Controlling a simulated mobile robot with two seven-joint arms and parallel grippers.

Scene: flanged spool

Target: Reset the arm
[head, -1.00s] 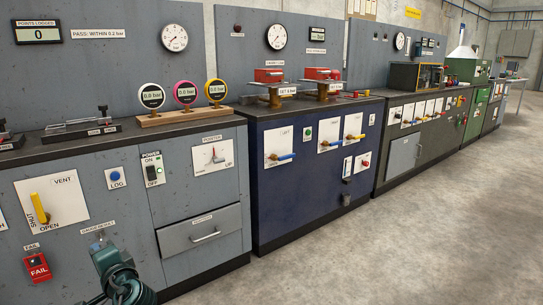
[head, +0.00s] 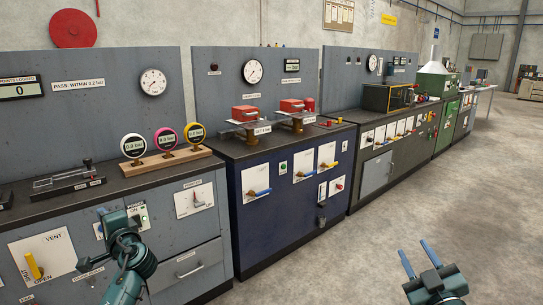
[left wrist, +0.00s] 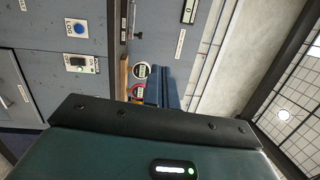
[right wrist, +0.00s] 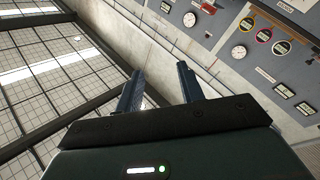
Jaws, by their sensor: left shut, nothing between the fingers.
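My left arm (head: 124,250) rises at the lower left of the head view, in front of the grey cabinet and partly over its power switch (head: 139,214). Its fingers are hard to make out there. In the left wrist view the left gripper (left wrist: 167,72) has its blue fingers together, with nothing between them. My right gripper (head: 416,248) is at the lower right of the head view, over bare floor. Its two blue fingers stand apart and point up and away. In the right wrist view the right gripper (right wrist: 158,70) is open and empty.
A row of benches runs to the right along the wall. Three round gauges (head: 165,140) stand on a wooden block on the near bench. A yellow vent lever (head: 34,264) sticks out at lower left. Red-topped devices (head: 291,106) stand on the blue cabinet. The concrete floor (head: 430,190) is clear.

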